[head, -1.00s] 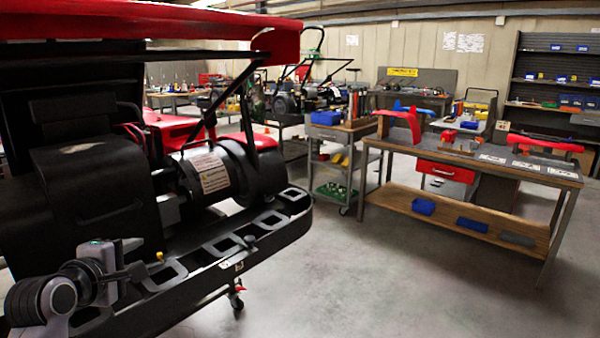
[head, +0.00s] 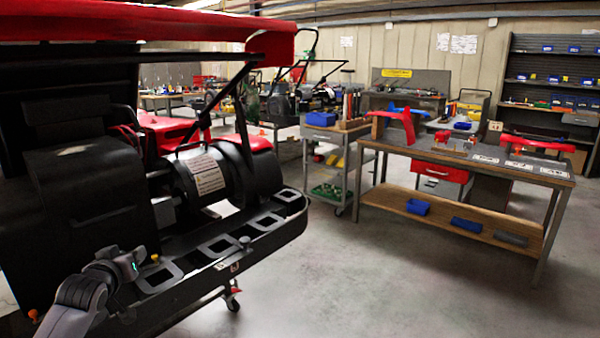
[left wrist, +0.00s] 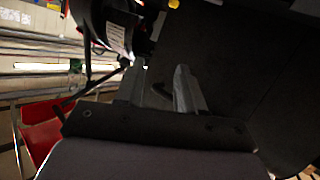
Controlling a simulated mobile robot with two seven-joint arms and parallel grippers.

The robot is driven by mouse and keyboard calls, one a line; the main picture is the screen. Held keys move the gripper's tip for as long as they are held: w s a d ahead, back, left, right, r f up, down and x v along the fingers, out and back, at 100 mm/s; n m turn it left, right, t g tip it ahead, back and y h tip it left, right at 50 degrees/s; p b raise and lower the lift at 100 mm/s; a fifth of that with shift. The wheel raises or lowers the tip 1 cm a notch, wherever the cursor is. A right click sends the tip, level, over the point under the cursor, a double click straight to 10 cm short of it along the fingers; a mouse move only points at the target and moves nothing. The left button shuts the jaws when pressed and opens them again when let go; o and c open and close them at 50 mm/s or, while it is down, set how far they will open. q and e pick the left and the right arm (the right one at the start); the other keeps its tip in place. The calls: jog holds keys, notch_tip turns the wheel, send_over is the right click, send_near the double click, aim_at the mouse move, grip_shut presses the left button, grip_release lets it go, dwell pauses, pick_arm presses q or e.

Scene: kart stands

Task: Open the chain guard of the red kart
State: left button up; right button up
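The red kart (head: 215,24) fills the left of the head view, with a red panel on top and black parts below. A large black casing (head: 85,190) sits at its rear left, beside a black drum with a white label (head: 208,175). I cannot tell for sure which black part is the chain guard. My left gripper (head: 136,262) is low in front of the casing, above the black rear bumper (head: 222,245). In the left wrist view its two fingers (left wrist: 160,90) stand apart with nothing seen between them, before a dark panel (left wrist: 205,50). My right gripper is not in view.
A workbench (head: 450,165) with red parts stands to the right, next to a grey tool cart (head: 335,150). Shelves (head: 550,75) stand at the back right. The grey floor (head: 350,280) between kart and bench is clear.

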pick_arm(q)
notch_tip(320, 180, up, 4)
jog(key=r+m+t, duration=0.1)
jog(key=m+t, duration=0.2)
jog(key=m, duration=0.3)
jog(key=s+d+f+g+h, duration=0.1)
jog(key=s+d+f, duration=0.35)
jog(key=f, duration=0.25)
jog(key=s+d+f+m+g+h, duration=0.1)
jog(key=s+d+f, duration=0.2)
jog(key=s+f, duration=0.35)
jog(key=s+d+f+g+h, duration=0.1)
jog(key=s+d+f, duration=0.25)
jog(key=f, duration=0.45)
jog(key=s+d+f+g, duration=0.2)
jog(key=s+d+f, duration=0.1)
jog(key=s, duration=0.8)
jog(key=s+d+f+g+h, duration=0.1)
jog(key=s+d+f, duration=0.2)
jog(key=s, duration=0.8)
notch_tip(320, 180, down, 2)
jog(key=shift+d+n+g, duration=0.3)
jog(key=shift+d+g, duration=0.05)
jog(key=shift+g, duration=0.05)
jog(key=shift+s+d, duration=0.15)
jog(key=shift+s, duration=0.25)
grip_shut()
jog(key=shift+w, duration=0.15)
